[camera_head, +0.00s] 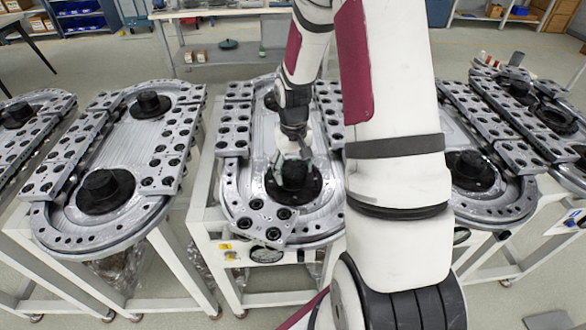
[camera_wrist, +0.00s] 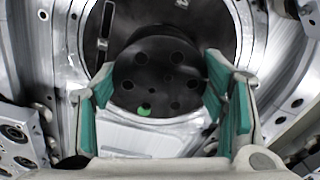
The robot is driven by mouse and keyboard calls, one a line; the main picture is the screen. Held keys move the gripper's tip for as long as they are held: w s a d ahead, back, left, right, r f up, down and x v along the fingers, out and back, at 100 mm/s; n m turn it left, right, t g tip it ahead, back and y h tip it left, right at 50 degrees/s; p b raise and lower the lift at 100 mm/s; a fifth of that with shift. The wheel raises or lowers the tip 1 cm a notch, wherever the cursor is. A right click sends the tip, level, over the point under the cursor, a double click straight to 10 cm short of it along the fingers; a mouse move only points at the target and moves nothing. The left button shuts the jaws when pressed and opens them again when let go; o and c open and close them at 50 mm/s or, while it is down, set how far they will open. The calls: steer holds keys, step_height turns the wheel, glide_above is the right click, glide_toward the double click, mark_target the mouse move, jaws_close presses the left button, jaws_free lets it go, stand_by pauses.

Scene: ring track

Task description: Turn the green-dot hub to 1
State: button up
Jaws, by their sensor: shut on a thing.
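The green-dot hub (camera_wrist: 160,72) is a black round cap with several holes. Its green dot (camera_wrist: 144,110) sits at the lower left of its face in the wrist view. My gripper (camera_wrist: 158,88) has teal-padded fingers, one at each side of the hub, and is shut on it. In the head view the hub (camera_head: 294,174) stands at the near end of the middle ring track (camera_head: 232,185), with my gripper (camera_head: 300,150) over it. The number marks cannot be read.
Plates with holes (camera_head: 268,220) lie on the middle track near the hub. Similar tracks with black hubs stand to the left (camera_head: 107,186) and right (camera_head: 470,170). My arm hides part of the middle track's right side. A bench (camera_head: 225,55) stands behind.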

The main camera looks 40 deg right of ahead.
steer(key=m, duration=0.4)
steer(key=shift+b, duration=0.4)
steer(key=m, duration=0.4)
steer(key=shift+b, duration=0.3)
steer(key=m, duration=0.4)
steer(key=shift+m, duration=2.1)
steer(key=o, duration=1.1)
steer(key=shift+o, duration=0.2)
steer(key=shift+r, duration=0.1)
